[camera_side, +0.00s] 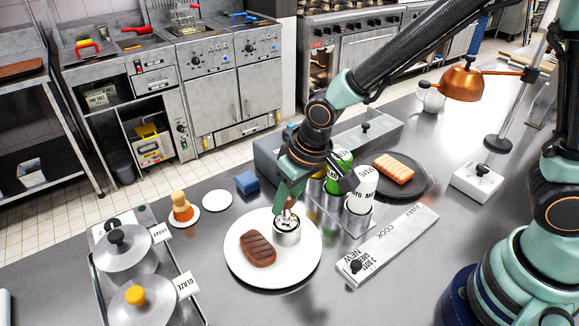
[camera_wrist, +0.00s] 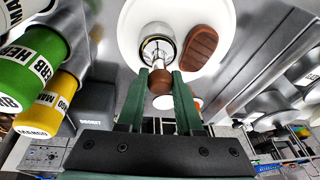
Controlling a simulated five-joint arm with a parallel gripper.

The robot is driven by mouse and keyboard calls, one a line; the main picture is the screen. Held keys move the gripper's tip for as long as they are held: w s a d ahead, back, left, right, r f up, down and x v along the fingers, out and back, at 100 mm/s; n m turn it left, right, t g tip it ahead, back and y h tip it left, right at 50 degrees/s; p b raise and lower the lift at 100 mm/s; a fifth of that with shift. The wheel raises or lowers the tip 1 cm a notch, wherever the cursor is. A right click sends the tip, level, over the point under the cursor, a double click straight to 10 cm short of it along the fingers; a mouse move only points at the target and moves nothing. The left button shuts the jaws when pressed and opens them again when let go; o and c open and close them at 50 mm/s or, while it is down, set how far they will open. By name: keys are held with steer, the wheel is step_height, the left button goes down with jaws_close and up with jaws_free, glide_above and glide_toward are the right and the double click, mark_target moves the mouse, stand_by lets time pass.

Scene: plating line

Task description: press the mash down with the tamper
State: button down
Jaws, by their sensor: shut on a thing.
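A steel ring (camera_side: 287,232) stands on the white plate (camera_side: 240,270), right beside a grilled brown piece of meat (camera_side: 257,248). My gripper (camera_side: 289,201) is above the ring, its green fingers pointing down. In the wrist view, my gripper (camera_wrist: 160,85) is shut on the tamper's brown handle (camera_wrist: 160,80). The tamper's lower end is at the ring's mouth, and its depth is hard to tell. The ring also shows in the wrist view (camera_wrist: 157,32). The mash is not clearly visible; the ring's wall and the tamper hide the inside.
Green and white bottles (camera_side: 362,188) stand in a rack close right of my gripper. A dark round board (camera_side: 394,178) holds a salmon-coloured fillet. Lidded pots (camera_side: 123,250) stand at the left. An orange item with a pale knob (camera_side: 181,209) sits on a small white disc. A blue block (camera_side: 247,183) lies behind the plate.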

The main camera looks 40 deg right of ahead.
steer(key=shift+f, duration=0.7)
stand_by(0.6)
steer(key=shift+r, duration=0.15)
steer(key=shift+r, duration=3.4)
